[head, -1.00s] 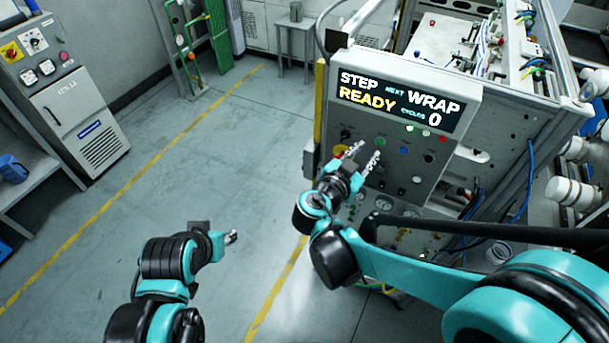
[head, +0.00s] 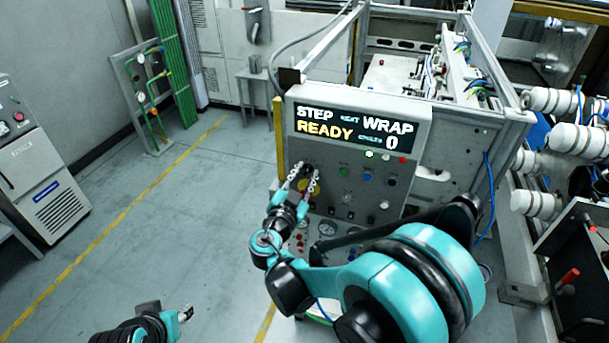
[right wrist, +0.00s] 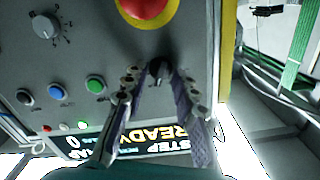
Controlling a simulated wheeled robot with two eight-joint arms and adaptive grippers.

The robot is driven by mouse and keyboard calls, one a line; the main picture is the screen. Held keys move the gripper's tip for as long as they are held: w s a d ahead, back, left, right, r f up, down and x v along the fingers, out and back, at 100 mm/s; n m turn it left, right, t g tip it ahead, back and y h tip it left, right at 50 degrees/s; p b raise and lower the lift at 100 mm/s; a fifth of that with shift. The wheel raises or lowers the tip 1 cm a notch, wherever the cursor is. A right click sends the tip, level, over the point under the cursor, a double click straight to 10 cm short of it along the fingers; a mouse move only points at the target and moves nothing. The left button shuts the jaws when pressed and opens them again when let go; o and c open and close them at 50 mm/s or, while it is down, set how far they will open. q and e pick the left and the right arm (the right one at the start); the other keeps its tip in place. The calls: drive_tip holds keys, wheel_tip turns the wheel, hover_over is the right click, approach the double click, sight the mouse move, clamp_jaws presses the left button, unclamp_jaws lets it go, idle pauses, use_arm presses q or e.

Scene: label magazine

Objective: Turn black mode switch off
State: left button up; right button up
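The black mode switch (right wrist: 158,70) is a small dark knob on the grey panel, below the red stop button in the right wrist view. My right gripper (right wrist: 152,80) is open, with its fingertips on either side of the switch. Contact with the knob cannot be told. In the head view, my right gripper (head: 304,174) is at the left part of the panel, and its fingers partly hide the switch. My left gripper (head: 187,313) is low at the left, away from the panel. It is too small to tell whether its fingers are open.
A red stop button (right wrist: 148,8) on a yellow base is close to the switch. A green button (right wrist: 95,84), a blue button (right wrist: 55,92) and a grey rotary knob (right wrist: 46,26) are on the same panel. The display (head: 353,130) reads READY. Open floor (head: 180,210) lies left.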

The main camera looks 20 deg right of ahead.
clamp_jaws()
drive_tip(key=shift+n, duration=0.5)
drive_tip(key=n+b, duration=0.1)
drive_tip(key=n, duration=0.2)
drive_tip(key=n+b, duration=0.1)
drive_tip(key=n, duration=0.2)
drive_tip(key=shift+a+n, duration=0.15)
drive_tip(key=shift+n, duration=0.15)
drive_tip(key=n+b, duration=0.1)
drive_tip(key=n, duration=0.4)
drive_tip(key=shift+w+f+b, duration=0.1)
drive_tip(key=shift+b, duration=0.25)
drive_tip(key=n, duration=0.5)
drive_tip(key=shift+a+b, duration=0.1)
drive_tip(key=shift+b, duration=0.3)
drive_tip(key=shift+n, duration=0.3)
